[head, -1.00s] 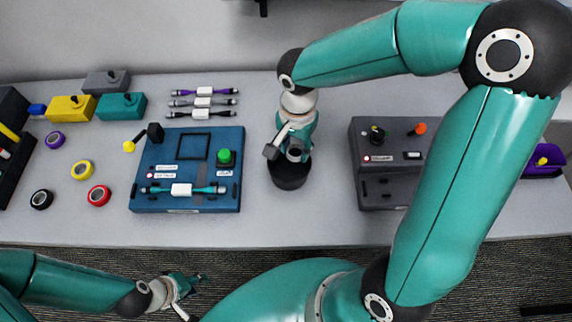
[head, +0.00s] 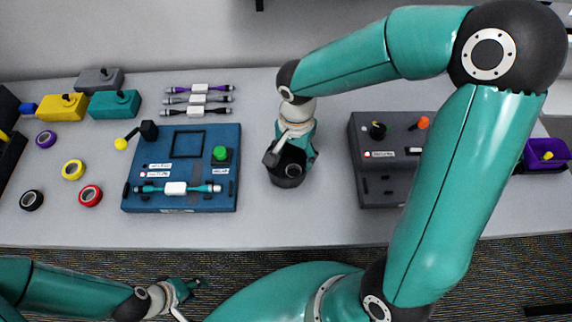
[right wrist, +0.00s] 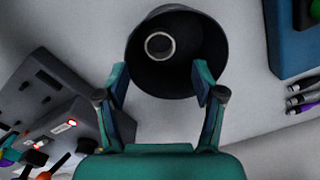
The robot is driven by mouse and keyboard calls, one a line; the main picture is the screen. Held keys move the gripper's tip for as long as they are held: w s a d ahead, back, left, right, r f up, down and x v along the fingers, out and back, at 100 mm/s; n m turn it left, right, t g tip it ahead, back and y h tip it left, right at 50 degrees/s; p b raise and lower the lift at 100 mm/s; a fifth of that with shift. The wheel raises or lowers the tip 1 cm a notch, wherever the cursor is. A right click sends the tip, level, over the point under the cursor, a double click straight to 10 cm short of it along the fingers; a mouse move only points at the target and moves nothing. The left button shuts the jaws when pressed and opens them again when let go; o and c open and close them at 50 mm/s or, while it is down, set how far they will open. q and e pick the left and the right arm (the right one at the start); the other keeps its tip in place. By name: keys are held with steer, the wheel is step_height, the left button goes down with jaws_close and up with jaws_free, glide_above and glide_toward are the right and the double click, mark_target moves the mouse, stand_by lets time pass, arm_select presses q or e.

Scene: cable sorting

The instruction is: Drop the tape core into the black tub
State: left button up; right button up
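The tape core, a small grey ring (head: 292,170), shows inside the mouth of the black tub (head: 286,182). In the right wrist view the ring (right wrist: 160,46) lies within the dark interior of the tub (right wrist: 146,85), off to one side; I cannot tell if it rests on the bottom. My right gripper (head: 291,158) is above the tub, open and empty. Its spread fingers (right wrist: 160,82) reach over the near rim, apart from the ring. My left gripper (head: 190,298) is open and empty, low in front of the table.
A blue panel (head: 228,136) with a cable fixture stands left of the tub, and a dark grey box (head: 372,184) right of it. Several tape rolls, including a red one (head: 90,195), lie at left. Cables (head: 199,100) lie behind. A purple bin (head: 545,152) is far right.

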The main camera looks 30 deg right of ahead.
steer(key=shift+r, duration=0.1)
step_height(320, 180, up, 12)
stand_by(0.6)
steer(key=shift+f, duration=0.2)
stand_by(0.3)
